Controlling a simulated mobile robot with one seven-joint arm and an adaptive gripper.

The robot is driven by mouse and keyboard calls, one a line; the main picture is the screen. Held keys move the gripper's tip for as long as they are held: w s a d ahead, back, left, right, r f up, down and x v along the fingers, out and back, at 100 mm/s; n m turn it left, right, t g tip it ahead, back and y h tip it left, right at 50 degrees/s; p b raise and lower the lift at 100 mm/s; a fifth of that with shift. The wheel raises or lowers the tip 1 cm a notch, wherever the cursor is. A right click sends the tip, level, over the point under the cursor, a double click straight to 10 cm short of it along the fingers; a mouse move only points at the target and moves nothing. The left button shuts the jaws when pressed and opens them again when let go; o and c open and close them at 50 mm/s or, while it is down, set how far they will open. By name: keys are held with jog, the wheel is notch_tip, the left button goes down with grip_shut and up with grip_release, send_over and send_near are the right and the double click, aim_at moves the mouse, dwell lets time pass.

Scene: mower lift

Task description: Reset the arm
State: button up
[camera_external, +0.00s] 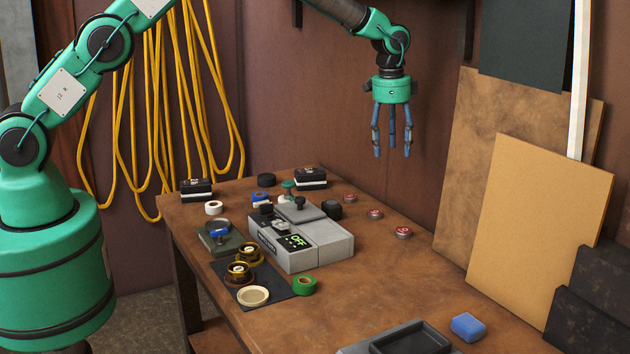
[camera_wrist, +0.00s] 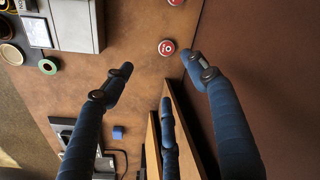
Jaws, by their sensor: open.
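My green arm reaches in from the left and over the top of the external view. My gripper (camera_external: 391,150) hangs fingers down above the back right part of the wooden table (camera_external: 375,280), well clear of everything on it. Its blue fingers are spread apart with nothing between them. In the wrist view the open fingers of my gripper (camera_wrist: 158,75) frame bare table top, and a red round button (camera_wrist: 166,47) shows just beyond the fingertips. Nothing touches the gripper.
A grey device with a green display (camera_external: 325,243) stands mid-table, with several small rolls, tins and buttons around it. A blue block (camera_external: 468,327) and a dark tray (camera_external: 410,338) lie at the front. Boards (camera_external: 535,220) lean at the right. Yellow cables (camera_external: 190,90) hang on the wall.

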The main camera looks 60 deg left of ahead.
jog(key=s+a+r+n+t+b, duration=0.15)
jog(key=s+a+r, duration=0.25)
jog(key=s+r, duration=0.8)
jog(key=s+a+r+n+t+b, duration=0.1)
jog(key=s+a+r+n+b, duration=0.15)
jog(key=s+r, duration=1)
jog(key=s+a+n+t+b, duration=0.1)
jog(key=s+a+n+b, duration=0.2)
jog(key=s, duration=1.7)
jog(key=s+a+f+b, duration=0.1)
jog(key=s+f, duration=0.2)
jog(key=s, duration=0.4)
jog(key=s+a+f+t+b, duration=0.1)
jog(key=s+f, duration=0.3)
jog(key=s, duration=0.4)
jog(key=shift+f+n+b, duration=0.15)
jog(key=shift+n+b, duration=0.2)
jog(key=shift+n, duration=0.05)
